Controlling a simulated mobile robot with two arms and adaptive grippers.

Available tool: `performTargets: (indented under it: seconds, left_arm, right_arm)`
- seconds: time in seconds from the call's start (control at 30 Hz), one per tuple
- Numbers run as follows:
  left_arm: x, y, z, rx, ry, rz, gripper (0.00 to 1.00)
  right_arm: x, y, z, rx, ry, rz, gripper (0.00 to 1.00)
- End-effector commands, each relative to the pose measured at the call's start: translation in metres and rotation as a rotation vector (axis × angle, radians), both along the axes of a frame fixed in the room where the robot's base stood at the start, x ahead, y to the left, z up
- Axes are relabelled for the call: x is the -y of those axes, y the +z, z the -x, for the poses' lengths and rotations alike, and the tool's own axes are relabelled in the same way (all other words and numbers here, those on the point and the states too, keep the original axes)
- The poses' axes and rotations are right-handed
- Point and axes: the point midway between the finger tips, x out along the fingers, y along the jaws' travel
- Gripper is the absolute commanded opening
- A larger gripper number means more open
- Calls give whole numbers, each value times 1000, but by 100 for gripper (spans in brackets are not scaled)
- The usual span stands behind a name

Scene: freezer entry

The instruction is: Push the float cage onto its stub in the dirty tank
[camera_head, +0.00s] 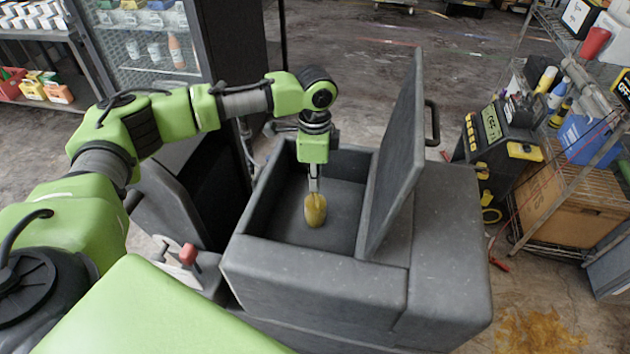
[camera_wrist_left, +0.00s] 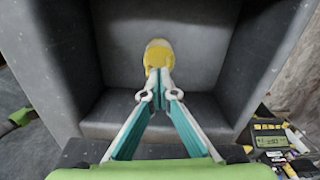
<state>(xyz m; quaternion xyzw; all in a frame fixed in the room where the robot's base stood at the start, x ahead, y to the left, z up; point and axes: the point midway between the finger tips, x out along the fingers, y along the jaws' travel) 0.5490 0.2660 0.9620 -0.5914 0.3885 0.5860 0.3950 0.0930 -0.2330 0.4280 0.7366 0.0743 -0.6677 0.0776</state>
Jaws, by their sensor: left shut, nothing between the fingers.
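The dirty tank (camera_head: 310,283) is a dark grey box with its lid (camera_head: 396,160) standing raised on the right. The yellow float cage (camera_head: 316,212) is inside the tank; it also shows in the left wrist view (camera_wrist_left: 158,50). My left gripper (camera_head: 315,187) points down into the tank, its fingers shut and empty. The fingertips meet the near side of the cage in the left wrist view (camera_wrist_left: 160,76); whether they touch it I cannot tell. The stub is not visible, and I cannot tell how the cage sits on it.
A dark handle (camera_head: 431,122) sticks out from the lid's right side. A wire shelf with bottles and boxes (camera_head: 575,195) and a black and yellow device (camera_head: 497,140) stand at the right. A glass-door cooler (camera_head: 145,45) stands at the back left.

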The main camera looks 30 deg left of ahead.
Motion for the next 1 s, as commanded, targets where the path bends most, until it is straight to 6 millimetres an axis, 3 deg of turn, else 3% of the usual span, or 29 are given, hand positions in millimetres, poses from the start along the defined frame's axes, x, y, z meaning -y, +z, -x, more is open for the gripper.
performTargets:
  seconds: [1.0]
  left_arm:
    - [0, -15, 2, -6, -2, -1, 0]
  right_arm:
    - [2, 6, 5, -8, 0, 3, 16]
